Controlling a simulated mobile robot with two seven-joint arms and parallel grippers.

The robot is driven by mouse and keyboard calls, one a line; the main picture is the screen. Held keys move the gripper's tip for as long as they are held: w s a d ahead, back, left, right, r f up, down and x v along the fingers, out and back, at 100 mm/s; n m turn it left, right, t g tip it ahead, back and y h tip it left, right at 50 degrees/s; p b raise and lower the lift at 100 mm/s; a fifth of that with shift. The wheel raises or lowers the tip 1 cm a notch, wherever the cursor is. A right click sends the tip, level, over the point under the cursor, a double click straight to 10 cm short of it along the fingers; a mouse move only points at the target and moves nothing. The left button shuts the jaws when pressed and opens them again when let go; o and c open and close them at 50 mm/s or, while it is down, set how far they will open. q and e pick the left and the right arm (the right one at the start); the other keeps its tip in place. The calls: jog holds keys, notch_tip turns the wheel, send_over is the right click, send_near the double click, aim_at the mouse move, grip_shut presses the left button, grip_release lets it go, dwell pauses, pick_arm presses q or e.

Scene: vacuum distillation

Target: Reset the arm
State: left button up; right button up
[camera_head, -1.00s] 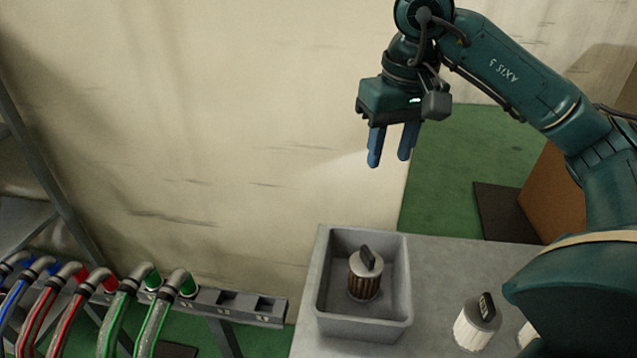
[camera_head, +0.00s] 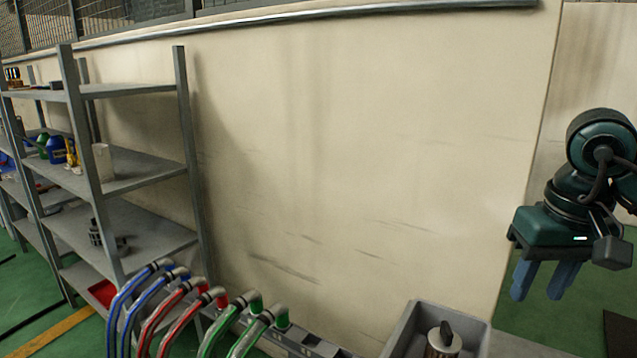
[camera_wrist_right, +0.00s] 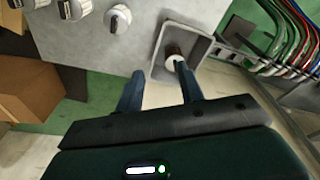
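My right gripper (camera_head: 541,281) hangs at the right of the head view with its two blue fingers apart and nothing between them. It is above and to the right of a grey bin (camera_head: 398,331) that holds a dark cylindrical filter with a silver cap (camera_head: 441,343). In the right wrist view the open fingers of the right gripper (camera_wrist_right: 158,92) also show empty, with the bin (camera_wrist_right: 163,70) and the filter inside it beyond them. My left gripper is not in view.
Blue, red and green hoses (camera_head: 190,308) run along the bottom of the head view. A metal shelf (camera_head: 130,165) stands at the left against a pale wall (camera_head: 370,150). Several light filters with knobs (camera_wrist_right: 118,18) stand on the grey table (camera_wrist_right: 60,45). A brown box (camera_wrist_right: 28,88) is beside it.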

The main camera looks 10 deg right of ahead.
jog(key=s+a+f+m+g+y, duration=0.1)
jog(key=a+f+m+g+y, duration=0.15)
jog(key=a+y, duration=0.45)
jog(key=s+a+f+m+g+y, duration=0.15)
jog(key=a+f, duration=0.25)
jog(key=a, duration=0.8)
jog(key=w+a+r+m+t+y, duration=0.1)
jog(key=a+r+m+t+y, duration=0.2)
jog(key=a+m+y, duration=0.95)
jog(key=w+d+f+n+t+h, duration=0.2)
jog(key=d+f+n+t+h, duration=0.25)
jog(key=n, duration=0.75)
jog(key=w+d+f+n+t+h+p, duration=0.1)
jog(key=f+n+t+h, duration=0.35)
jog(key=n, duration=0.75)
jog(key=w+d+f+n+t+h, duration=0.25)
jog(key=f+n+t, duration=0.25)
jog(key=n+t, duration=0.5)
jog(key=s+d+f+m+g+h, duration=0.2)
jog(key=s+f+m, duration=0.4)
jog(key=f, duration=0.3)
jog(key=s+d+f+m+g+h, duration=0.2)
jog(key=s+f+m+g+h, duration=0.2)
jog(key=f, duration=0.6)
jog(key=s+m+g, duration=0.2)
jog(key=shift+s+g+p, duration=0.15)
jog(key=shift+g+p, duration=0.15)
jog(key=shift+g, duration=0.1)
